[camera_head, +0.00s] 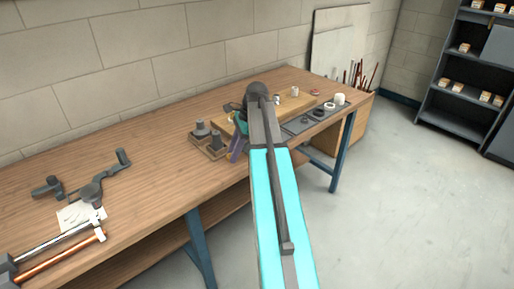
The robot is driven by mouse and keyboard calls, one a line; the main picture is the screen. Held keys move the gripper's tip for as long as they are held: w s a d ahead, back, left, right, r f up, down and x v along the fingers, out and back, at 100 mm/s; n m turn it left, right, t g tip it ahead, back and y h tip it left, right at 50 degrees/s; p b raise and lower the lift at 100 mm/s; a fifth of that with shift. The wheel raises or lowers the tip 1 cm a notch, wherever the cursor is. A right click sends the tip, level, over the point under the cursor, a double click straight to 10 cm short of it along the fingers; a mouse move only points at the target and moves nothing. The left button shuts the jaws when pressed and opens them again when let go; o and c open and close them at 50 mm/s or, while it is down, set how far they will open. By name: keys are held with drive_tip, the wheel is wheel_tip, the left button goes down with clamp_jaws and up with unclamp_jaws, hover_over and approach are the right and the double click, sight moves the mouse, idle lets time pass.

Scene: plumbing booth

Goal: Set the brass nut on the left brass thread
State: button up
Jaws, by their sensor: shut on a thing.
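My gripper (240,124) is seen small and partly hidden behind my own arm, near the middle of the bench. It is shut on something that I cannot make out. It is close to the left end of a wooden board (294,103), just right of two dark fittings on square bases; I cannot tell whether it touches anything. I cannot make out the brass nut or the left brass thread; my arm covers part of this area.
The two dark fittings (200,131) stand on the wooden bench (150,160). A grey tray (298,125) holds dark and white rings near the front edge. Grey tools (112,176) and metal pipes (62,256) lie at left. A dark shelf (468,75) stands far right across clear floor.

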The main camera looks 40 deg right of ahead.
drive_tip(key=w+a+n, duration=0.1)
drive_tip(key=a+n, duration=0.1)
drive_tip(key=a, duration=0.3)
drive_tip(key=w+a+n+g, duration=0.1)
drive_tip(key=w+a+n, duration=0.1)
drive_tip(key=a, duration=0.3)
drive_tip(key=w+a+n+g, duration=0.1)
drive_tip(key=a+n, duration=0.1)
drive_tip(key=a, duration=0.3)
drive_tip(key=shift+w+a+f, duration=0.1)
drive_tip(key=shift+w+f, duration=0.1)
drive_tip(key=shift+w, duration=0.05)
drive_tip(key=a+n+g, duration=0.1)
drive_tip(key=a+n, duration=0.1)
drive_tip(key=a, duration=0.3)
drive_tip(key=a+n+g, duration=0.1)
drive_tip(key=a+n, duration=0.1)
drive_tip(key=a, duration=0.4)
drive_tip(key=a+n, duration=0.2)
drive_tip(key=a, duration=0.4)
drive_tip(key=shift+w+f+n+g+h, duration=0.15)
drive_tip(key=shift+w+n+g+h, duration=0.15)
drive_tip(key=shift+n+g, duration=0.1)
drive_tip(key=shift+s, duration=0.2)
